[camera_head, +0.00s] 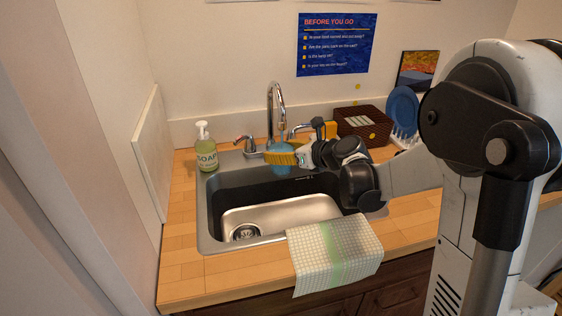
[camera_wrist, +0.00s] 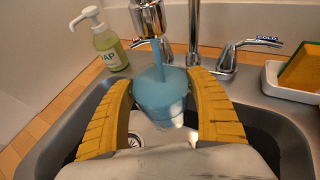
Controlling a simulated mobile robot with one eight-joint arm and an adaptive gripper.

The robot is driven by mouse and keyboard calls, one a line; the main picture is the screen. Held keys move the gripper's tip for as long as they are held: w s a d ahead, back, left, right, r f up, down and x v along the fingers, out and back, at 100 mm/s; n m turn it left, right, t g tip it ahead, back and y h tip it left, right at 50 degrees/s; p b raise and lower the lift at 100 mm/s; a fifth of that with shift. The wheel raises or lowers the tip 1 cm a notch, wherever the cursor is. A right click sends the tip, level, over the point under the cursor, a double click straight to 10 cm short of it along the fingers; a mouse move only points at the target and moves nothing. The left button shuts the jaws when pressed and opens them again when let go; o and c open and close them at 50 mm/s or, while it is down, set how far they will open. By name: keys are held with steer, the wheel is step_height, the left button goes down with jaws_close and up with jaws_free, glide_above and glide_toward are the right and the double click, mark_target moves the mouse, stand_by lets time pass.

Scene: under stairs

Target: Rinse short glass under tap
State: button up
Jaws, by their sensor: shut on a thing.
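A short blue glass (camera_wrist: 160,95) is between the yellow fingers of my gripper (camera_wrist: 162,108) in the wrist view. My gripper (camera_head: 281,157) is shut on it and holds it over the sink (camera_head: 235,185), below the tap (camera_head: 275,95). The tap's spout (camera_wrist: 148,16) is right above the glass in the wrist view, and a blue stream of water (camera_wrist: 157,50) runs from it down to the glass. The glass (camera_head: 281,168) also shows in the head view, partly hidden by the finger. Its inside is hard to make out.
A soap bottle (camera_head: 207,148) stands left of the sink. A yellow sponge in a white dish (camera_wrist: 290,82) lies at the right. A checked cloth (camera_head: 333,252) hangs over the front counter edge. A dark basket (camera_head: 363,122) and a blue plate in a rack (camera_head: 403,108) stand behind right.

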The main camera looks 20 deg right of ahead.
mark_target(287, 166)
steer(key=shift+s+a, duration=0.15)
steer(key=shift+s, duration=1.85)
steer(key=shift+s+a, duration=0.1)
steer(key=shift+s, duration=1.85)
steer(key=shift+r, duration=0.1)
steer(key=s+r+p, duration=0.4)
steer(key=s, duration=0.1)
steer(key=shift+a, duration=0.15)
